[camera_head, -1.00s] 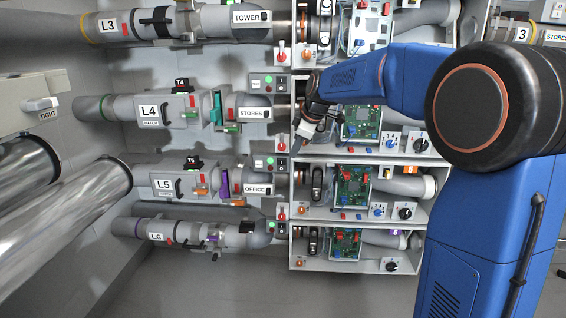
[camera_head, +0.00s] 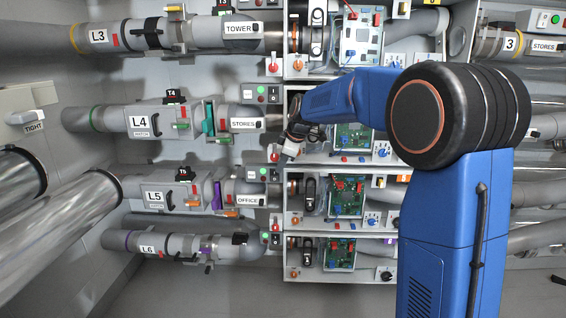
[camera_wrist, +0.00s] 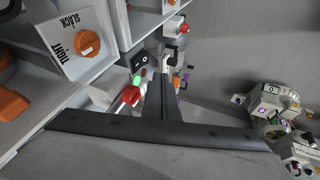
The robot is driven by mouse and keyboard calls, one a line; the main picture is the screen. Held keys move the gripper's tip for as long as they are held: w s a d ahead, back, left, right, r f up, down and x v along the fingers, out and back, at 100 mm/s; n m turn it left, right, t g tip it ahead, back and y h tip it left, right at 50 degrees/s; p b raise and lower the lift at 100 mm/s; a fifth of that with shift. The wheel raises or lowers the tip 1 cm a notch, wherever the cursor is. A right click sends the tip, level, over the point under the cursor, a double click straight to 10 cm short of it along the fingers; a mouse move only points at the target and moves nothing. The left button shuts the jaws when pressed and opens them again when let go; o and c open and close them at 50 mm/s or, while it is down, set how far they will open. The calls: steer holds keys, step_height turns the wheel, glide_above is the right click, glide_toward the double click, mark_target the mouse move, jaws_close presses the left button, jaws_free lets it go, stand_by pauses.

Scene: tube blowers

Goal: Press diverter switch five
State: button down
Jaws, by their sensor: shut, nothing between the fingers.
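Line L5 (camera_head: 155,196) runs across the left wall to an OFFICE label (camera_head: 247,200). Just above that label is a small box with a green button and a black rocker switch (camera_head: 263,173); I take it for diverter switch five, but no such label is legible. My gripper (camera_head: 290,153) is shut and empty. In the head view it appears above and right of that box, close to a red knob (camera_head: 275,153); depth is unclear. In the wrist view my fingers (camera_wrist: 161,82) are together, with a green button (camera_wrist: 137,79) and red knob (camera_wrist: 130,96) just left of them.
Shelves with circuit boards (camera_head: 347,196) stand right of the switches, with shelf edges near my gripper. In the wrist view a TIGHT/SLACK panel with an orange knob (camera_wrist: 87,43) is at upper left. Similar switch boxes sit on L4 (camera_head: 268,94) and L6 (camera_head: 275,240). Open floor (camera_head: 210,290) lies below.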

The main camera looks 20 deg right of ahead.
mark_target(274, 180)
steer(key=shift+w+f, duration=3.05)
steer(key=shift+f, duration=0.15)
steer(key=shift+w+f, duration=0.1)
steer(key=shift+w, duration=0.05)
steer(key=shift+r, duration=0.9)
